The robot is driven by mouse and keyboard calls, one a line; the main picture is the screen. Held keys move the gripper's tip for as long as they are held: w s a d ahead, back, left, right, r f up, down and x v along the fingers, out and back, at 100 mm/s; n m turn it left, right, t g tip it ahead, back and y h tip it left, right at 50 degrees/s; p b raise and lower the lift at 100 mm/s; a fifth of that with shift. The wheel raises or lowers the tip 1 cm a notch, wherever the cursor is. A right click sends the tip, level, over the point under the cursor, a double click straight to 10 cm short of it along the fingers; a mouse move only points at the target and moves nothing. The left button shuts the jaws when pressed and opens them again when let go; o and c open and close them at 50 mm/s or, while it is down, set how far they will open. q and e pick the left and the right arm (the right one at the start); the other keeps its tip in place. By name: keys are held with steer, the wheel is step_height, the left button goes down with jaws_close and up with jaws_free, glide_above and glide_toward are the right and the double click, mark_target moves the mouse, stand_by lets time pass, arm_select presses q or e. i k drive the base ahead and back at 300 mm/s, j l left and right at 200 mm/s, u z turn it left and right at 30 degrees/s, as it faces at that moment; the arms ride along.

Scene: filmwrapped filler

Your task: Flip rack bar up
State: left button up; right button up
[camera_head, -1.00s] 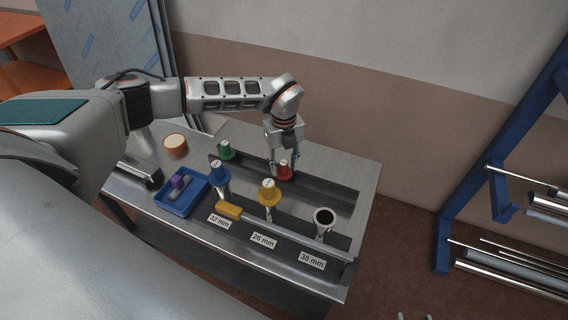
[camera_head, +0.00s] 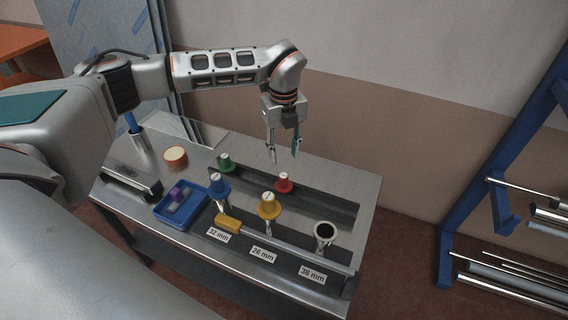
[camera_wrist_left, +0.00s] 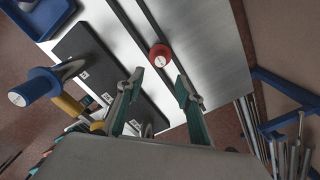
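The rack bar (camera_head: 290,246) is a thin grey bar with a yellow grip (camera_head: 228,224) at its left end. It lies low along the front of the rack, behind the size labels; the grip also shows in the left wrist view (camera_wrist_left: 69,104). A red-capped plug (camera_head: 284,181) stands in the rear channel and shows in the left wrist view (camera_wrist_left: 160,53). My left gripper (camera_head: 284,157) is open and empty above the red plug, apart from it, behind the bar. My right gripper is not in view.
Blue (camera_head: 219,185), yellow (camera_head: 269,205) and green (camera_head: 226,161) capped plugs stand in the rack, with an open tube (camera_head: 325,233) at right. A blue tray (camera_head: 160,213) with a purple-topped item sits left. A blue pipe rack (camera_head: 450,210) stands right.

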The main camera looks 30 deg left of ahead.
mark_target(226, 222)
steer(key=k+l, duration=0.2)
steer(key=l, duration=0.2)
steer(key=k+l, duration=0.45)
steer(key=l, duration=0.3)
